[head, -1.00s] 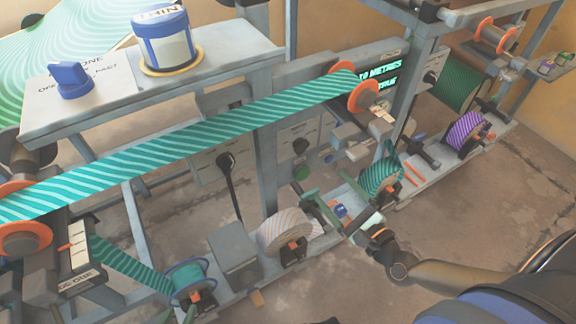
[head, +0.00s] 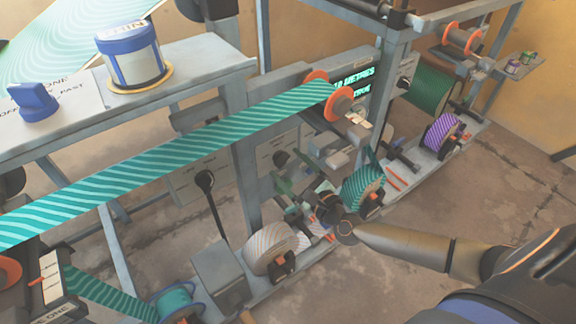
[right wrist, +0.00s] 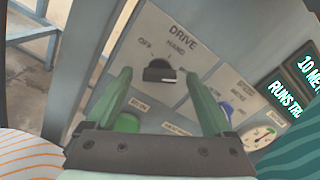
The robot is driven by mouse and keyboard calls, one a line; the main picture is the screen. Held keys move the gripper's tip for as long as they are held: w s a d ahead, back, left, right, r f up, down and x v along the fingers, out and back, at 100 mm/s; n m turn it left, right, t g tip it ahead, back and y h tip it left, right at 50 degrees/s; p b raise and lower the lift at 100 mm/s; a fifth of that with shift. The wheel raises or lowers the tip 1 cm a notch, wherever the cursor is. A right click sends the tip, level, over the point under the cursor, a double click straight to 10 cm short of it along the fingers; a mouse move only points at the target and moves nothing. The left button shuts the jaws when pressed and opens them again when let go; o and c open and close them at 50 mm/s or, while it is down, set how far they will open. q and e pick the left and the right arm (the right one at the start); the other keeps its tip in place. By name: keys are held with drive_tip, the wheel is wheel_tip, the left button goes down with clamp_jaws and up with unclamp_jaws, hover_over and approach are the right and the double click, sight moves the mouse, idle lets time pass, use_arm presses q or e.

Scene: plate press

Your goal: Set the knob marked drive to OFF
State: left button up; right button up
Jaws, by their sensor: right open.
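The drive knob (right wrist: 160,72) is black with a pale lower edge, on a grey panel (right wrist: 140,40) lettered DRIVE. OFF is printed to its upper left, HAND above it; lettering to its right is partly hidden by a finger. I cannot tell exactly which mark it points to. In the head view a black knob (head: 280,158) on the panel behind the belt seems to be the same one. My right gripper (right wrist: 158,75) is open, its green fingers on either side of the knob, apparently not touching it. It also shows in the head view (head: 297,180). My left gripper is out of view.
A green button (right wrist: 127,122) sits below left of the knob; a blue control (right wrist: 227,108) and a gauge (right wrist: 258,138) are to the right. A striped teal belt (head: 170,155) crosses above my right arm. A pale reel (head: 268,248) and a teal reel (head: 362,187) flank the gripper.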

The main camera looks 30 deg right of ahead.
drive_tip(key=shift+w, duration=0.4)
drive_tip(key=shift+c, duration=0.2)
drive_tip(key=c, duration=1.3)
